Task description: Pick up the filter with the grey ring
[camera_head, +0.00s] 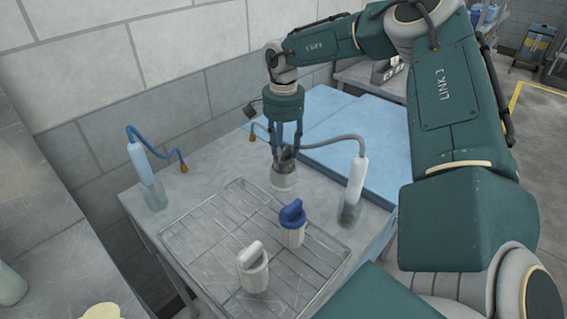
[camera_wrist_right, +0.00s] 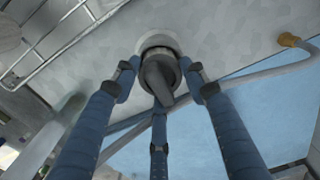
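The filter with the grey ring (camera_head: 284,176) stands upright on the table at the back edge of the wire rack. It is white below with a dark grey top and handle. My right gripper (camera_head: 287,146) points down over it, with its blue fingers spread around the grey top. In the right wrist view the filter's grey handle (camera_wrist_right: 157,78) sits between the open fingers (camera_wrist_right: 160,80), with small gaps at the sides. Whether any finger touches it is hard to tell. My left gripper is not in view.
A blue-topped filter (camera_head: 292,224) and a white filter (camera_head: 253,268) stand on the wire rack (camera_head: 210,228). A bottle with a blue hose (camera_head: 146,172) is at left; one with a grey hose (camera_head: 354,180) is at right. Blue panels (camera_head: 350,150) lie behind.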

